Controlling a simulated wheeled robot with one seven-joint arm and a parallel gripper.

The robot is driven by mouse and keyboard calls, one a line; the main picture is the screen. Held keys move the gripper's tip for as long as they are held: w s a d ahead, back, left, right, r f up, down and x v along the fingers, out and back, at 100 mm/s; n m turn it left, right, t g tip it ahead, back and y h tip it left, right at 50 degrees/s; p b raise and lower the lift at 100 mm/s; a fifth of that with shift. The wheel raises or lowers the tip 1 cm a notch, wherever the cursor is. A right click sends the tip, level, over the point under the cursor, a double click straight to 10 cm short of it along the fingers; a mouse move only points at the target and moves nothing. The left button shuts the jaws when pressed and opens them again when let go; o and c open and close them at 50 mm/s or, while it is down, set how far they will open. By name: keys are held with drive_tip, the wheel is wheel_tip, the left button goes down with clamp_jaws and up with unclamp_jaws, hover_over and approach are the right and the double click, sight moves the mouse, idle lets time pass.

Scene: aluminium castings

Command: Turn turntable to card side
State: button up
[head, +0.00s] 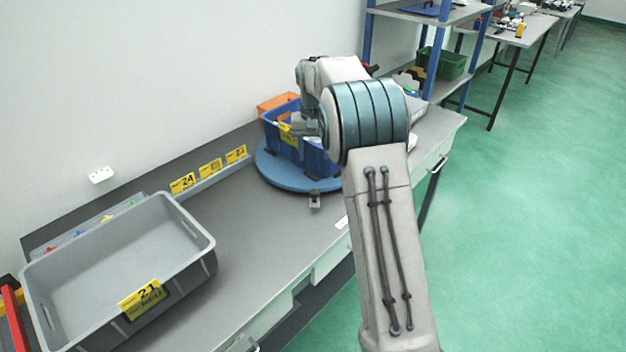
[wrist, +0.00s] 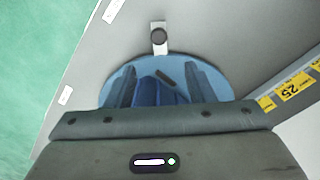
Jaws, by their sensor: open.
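The turntable is a round blue disc (head: 284,181) on the grey bench. A blue bin (head: 318,162) stands on it, with a yellow card (head: 287,136) on the side towards the left. My gripper (head: 304,128) is over the bin, partly hidden behind my arm; it is open, and I cannot tell whether it touches the bin. The wrist view shows the disc (wrist: 160,64) beyond my dark wrist housing, with part of the bin (wrist: 146,92) over it. A small grey bracket with a dark knob (wrist: 160,38) sits at the disc's edge, also in the head view (head: 314,199).
A grey bin (head: 190,262) labelled 21 stands at the front left of the bench. A rail with yellow cards (head: 210,168) runs along the wall. An orange box (head: 277,102) is behind the turntable. Shelving (head: 368,40) stands beyond. Bench between grey bin and turntable is clear.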

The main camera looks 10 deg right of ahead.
sight(315, 191)
wheel_tip(315, 191, down, 13)
drive_tip(key=shift+d+f+p, duration=0.1)
drive_tip(key=shift+p, duration=1)
clamp_jaws()
